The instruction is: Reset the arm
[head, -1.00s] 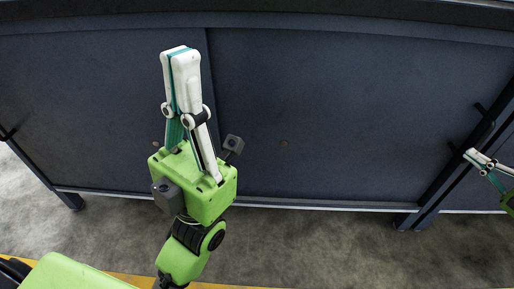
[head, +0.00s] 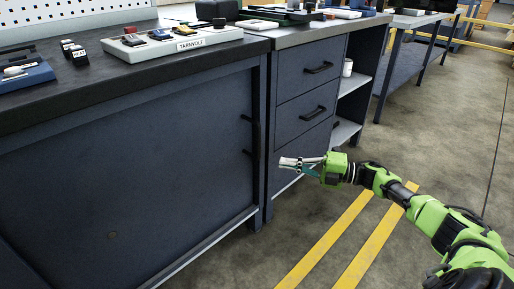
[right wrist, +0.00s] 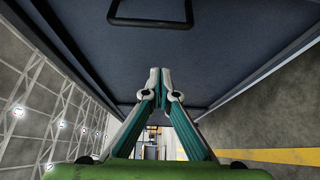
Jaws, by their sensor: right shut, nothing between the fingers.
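My right arm (head: 440,225) is green and reaches in from the lower right of the head view. Its gripper (head: 284,162) points left, in front of the lower part of the dark drawer unit (head: 293,110). In the right wrist view, the fingertips of this gripper (right wrist: 160,76) meet, with nothing between them. A dark cabinet face with a black handle (right wrist: 150,22) fills the upper part of that view. My left gripper is outside both current views.
A dark workbench (head: 180,160) stands at left, with a tray labelled TARNVOLT (head: 185,42) and a blue tray (head: 22,78) on top. An open shelf with a white cup (head: 347,67) adjoins the drawers. Floor with yellow lines (head: 375,245) is clear at right.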

